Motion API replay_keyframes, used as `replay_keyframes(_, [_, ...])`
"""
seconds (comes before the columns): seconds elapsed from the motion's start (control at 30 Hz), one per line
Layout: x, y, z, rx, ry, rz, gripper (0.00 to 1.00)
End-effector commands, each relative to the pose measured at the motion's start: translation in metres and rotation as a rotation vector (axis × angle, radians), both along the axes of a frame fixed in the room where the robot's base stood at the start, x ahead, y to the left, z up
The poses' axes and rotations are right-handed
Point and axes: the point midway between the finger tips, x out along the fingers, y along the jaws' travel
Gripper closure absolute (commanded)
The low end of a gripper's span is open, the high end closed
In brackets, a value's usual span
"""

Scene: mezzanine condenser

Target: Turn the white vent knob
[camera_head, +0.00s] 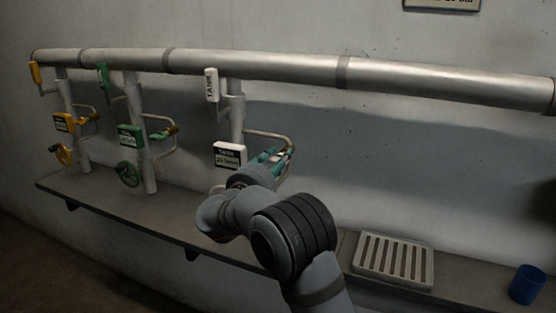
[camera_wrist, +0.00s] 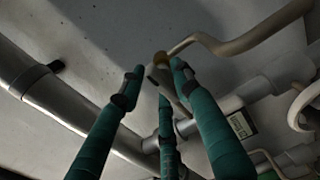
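The white valve station has a white lever (camera_head: 211,85) and a white label (camera_head: 229,155) on its vertical pipe. Its thin side pipe (camera_head: 268,134) bends down to the vent end, where my gripper (camera_head: 280,156) is. In the wrist view my gripper (camera_wrist: 160,78) has three teal fingers spread apart. The vent knob (camera_wrist: 158,73), pale with a brass-coloured fitting (camera_wrist: 161,58) behind it, lies between the fingertips. I cannot tell whether any fingertip touches it. In the head view the fingers and wrist mostly hide the knob.
Green (camera_head: 130,136) and yellow (camera_head: 64,122) valve stations stand to the left. A large horizontal pipe (camera_head: 255,65) runs above. The shelf (camera_head: 110,205) below carries a slotted tray (camera_head: 427,271) and a blue cup (camera_head: 527,284). A white handwheel (camera_wrist: 291,113) is near in the wrist view.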

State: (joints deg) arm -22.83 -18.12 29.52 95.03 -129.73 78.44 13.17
Motion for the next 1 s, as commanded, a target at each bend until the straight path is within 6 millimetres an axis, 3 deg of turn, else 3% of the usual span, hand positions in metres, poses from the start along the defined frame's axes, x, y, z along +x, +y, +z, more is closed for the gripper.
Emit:
replay_keyframes(0.5, [-0.0003, 0.0003, 0.0001, 0.0, 0.0, 0.0, 1.0])
replay_keyframes(1.0, [-0.0006, 0.0005, -0.0049, 0.055, -0.021, 0.001, 1.0])
